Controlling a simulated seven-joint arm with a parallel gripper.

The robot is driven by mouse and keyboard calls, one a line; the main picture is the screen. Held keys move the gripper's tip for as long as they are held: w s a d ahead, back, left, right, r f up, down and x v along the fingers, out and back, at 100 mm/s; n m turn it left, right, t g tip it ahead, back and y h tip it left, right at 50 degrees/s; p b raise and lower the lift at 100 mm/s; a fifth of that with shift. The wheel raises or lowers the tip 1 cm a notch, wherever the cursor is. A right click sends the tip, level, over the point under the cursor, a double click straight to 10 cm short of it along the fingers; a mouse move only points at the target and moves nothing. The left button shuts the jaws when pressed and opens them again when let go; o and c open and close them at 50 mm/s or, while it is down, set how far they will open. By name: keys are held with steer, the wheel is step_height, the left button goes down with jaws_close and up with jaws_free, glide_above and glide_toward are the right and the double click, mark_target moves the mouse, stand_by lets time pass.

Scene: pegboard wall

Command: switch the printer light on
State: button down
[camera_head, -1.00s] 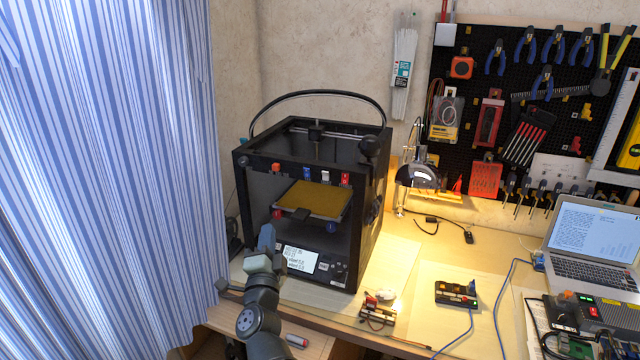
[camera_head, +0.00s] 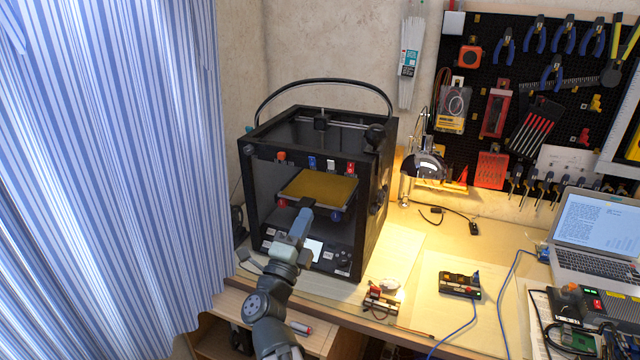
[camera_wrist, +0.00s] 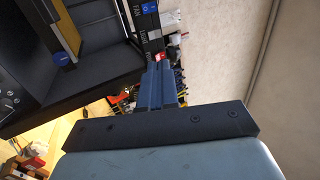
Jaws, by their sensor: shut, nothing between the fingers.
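The black box-shaped printer (camera_head: 380,215) stands on the bench. Its upper front bar carries an orange knob (camera_head: 281,155), a blue switch (camera_head: 312,162), a white switch (camera_head: 331,165) and a red switch (camera_head: 350,168). In the wrist view, the blue switch (camera_wrist: 149,7) and red switch (camera_wrist: 159,56) show near the fingertips. My gripper (camera_head: 302,222) is shut and empty. In the head view it appears below the switch bar, in front of the bed's lower edge, partly covering the display (camera_head: 315,248). Its blue fingers also show in the wrist view (camera_wrist: 160,80). I cannot tell whether it touches anything.
A yellow print bed (camera_head: 318,188) sits inside the printer. A striped curtain (camera_head: 110,170) hangs at the left. A lit lamp (camera_head: 424,166), small devices (camera_head: 460,284) and a laptop (camera_head: 590,235) are to the right.

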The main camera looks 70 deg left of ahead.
glide_toward(330, 161)
steer(key=x, duration=0.5)
steer(key=shift+w+a, duration=0.1)
steer(key=shift+a, duration=0.1)
steer(key=shift+w+a+r, duration=0.3)
steer(key=shift+w+a, duration=0.15)
steer(key=shift+w+a+r, duration=0.1)
steer(key=shift+w+r, duration=0.05)
steer(key=shift+r, duration=0.05)
steer(key=s+d, duration=1)
steer(key=shift+f, duration=0.15)
stand_by(0.7)
